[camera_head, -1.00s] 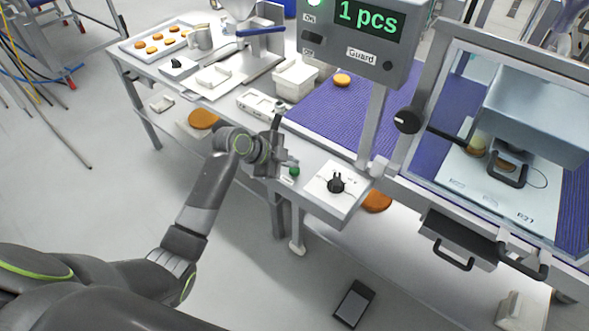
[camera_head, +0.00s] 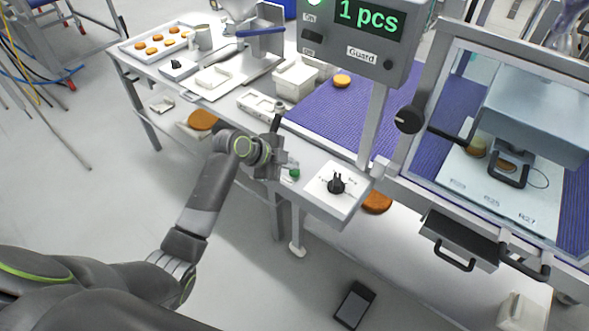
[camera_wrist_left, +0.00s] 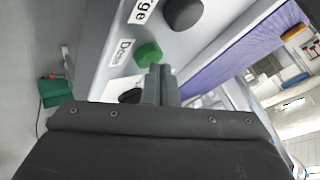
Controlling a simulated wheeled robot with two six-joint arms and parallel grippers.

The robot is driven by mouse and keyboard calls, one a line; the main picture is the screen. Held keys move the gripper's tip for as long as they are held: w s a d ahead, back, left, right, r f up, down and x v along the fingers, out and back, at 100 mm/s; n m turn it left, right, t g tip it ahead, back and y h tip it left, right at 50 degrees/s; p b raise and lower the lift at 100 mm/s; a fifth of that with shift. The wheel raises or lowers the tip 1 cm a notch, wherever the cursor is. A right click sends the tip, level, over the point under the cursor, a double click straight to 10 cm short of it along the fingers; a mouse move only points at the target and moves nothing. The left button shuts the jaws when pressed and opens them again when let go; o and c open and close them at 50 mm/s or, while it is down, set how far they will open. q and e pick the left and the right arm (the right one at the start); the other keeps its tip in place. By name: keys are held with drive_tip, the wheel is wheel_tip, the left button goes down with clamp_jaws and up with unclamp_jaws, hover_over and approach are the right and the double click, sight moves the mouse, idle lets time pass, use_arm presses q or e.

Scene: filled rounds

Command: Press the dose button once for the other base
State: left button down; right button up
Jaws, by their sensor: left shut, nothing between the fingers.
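The green dose button (camera_head: 294,174) sits on the front of the machine's grey ledge. In the left wrist view the green button (camera_wrist_left: 148,54) is beside a label (camera_wrist_left: 122,52) reading "Dose". My left gripper (camera_head: 284,163) is shut and empty, right at the button. In the wrist view its fingertips (camera_wrist_left: 160,72) are very close to the button's edge; I cannot tell whether they touch it. One round base (camera_head: 341,80) lies on the purple belt. The display (camera_head: 368,17) reads "1 pcs".
A black rotary knob (camera_head: 336,184) sits on a white panel right of the button. A black round control (camera_wrist_left: 182,13) is near the green button in the wrist view. The guard frame (camera_head: 412,120) stands to the right. A tray of baked rounds (camera_head: 128,46) is at the back left.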

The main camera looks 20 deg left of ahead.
sight(290, 172)
use_arm(q)
drive_tip(key=shift+f, duration=0.25)
drive_tip(key=shift+r, duration=0.15)
drive_tip(key=shift+r+p, duration=0.75)
drive_tip(key=shift+r, duration=0.1)
wheel_tip(290, 172, up, 5)
drive_tip(key=p, duration=0.4)
drive_tip(key=shift+r, duration=0.1)
idle(0.8)
